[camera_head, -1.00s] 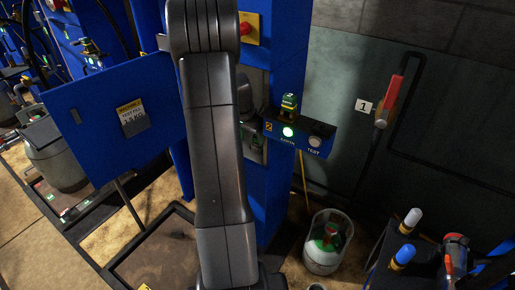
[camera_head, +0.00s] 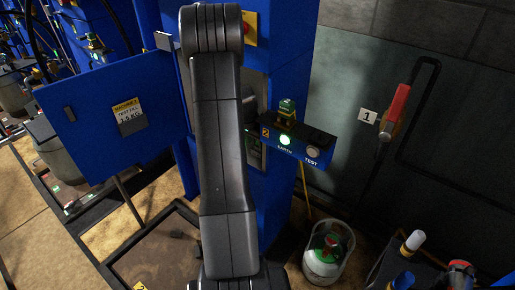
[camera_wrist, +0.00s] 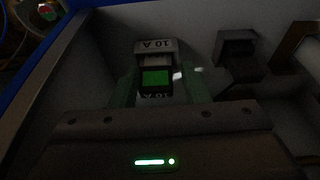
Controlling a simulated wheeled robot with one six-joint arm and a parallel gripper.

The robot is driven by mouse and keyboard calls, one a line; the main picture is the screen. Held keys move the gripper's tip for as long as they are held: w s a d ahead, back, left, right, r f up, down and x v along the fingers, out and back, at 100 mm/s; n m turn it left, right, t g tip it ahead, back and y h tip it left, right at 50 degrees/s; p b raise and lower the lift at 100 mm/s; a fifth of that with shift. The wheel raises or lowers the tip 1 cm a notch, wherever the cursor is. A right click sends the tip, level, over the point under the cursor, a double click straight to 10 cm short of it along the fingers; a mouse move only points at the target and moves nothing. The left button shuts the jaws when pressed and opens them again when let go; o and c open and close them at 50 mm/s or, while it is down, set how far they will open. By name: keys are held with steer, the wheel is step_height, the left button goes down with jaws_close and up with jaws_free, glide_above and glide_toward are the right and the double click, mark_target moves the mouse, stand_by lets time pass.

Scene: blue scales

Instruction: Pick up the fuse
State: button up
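In the wrist view a fuse block marked 10 A (camera_wrist: 156,48) sits inside a dim, pale cabinet, with a green square in its middle. My gripper (camera_wrist: 158,88) reaches in from below, with one dark greenish finger on each side of the block. The fingers look apart, with a narrow gap beside the block. The dim light hides whether either finger touches it. In the head view my arm covers the gripper and the fuse.
A grey block (camera_wrist: 238,50) stands right of the fuse. The open blue door (camera_head: 108,108) with a yellow label is left of my arm. A blue box (camera_head: 318,138) with a lit green light juts out right of my arm. A gas cylinder (camera_head: 324,256) stands on the floor.

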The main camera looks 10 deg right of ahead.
steer(key=shift+w+d+f, duration=0.3)
steer(key=shift+f, duration=0.1)
steer(key=c, duration=0.3)
steer(key=shift+s+d, duration=0.15)
steer(key=shift+d, duration=0.05)
steer(key=c, duration=0.8)
steer(key=shift+r, duration=0.5)
steer(key=shift+w+a+r, duration=0.2)
steer(key=shift+a+r, duration=0.1)
steer(key=shift+r, duration=0.35)
steer(key=shift+w+a+r, duration=0.2)
steer(key=shift+a+r, duration=0.05)
steer(key=shift+r, duration=0.35)
jaws_close()
steer(key=a, duration=1.6)
steer(key=shift+a+f+b, duration=0.15)
steer(key=shift+a+b, duration=0.15)
steer(key=shift+a, duration=0.1)
steer(key=o, duration=1.5)
jaws_free()
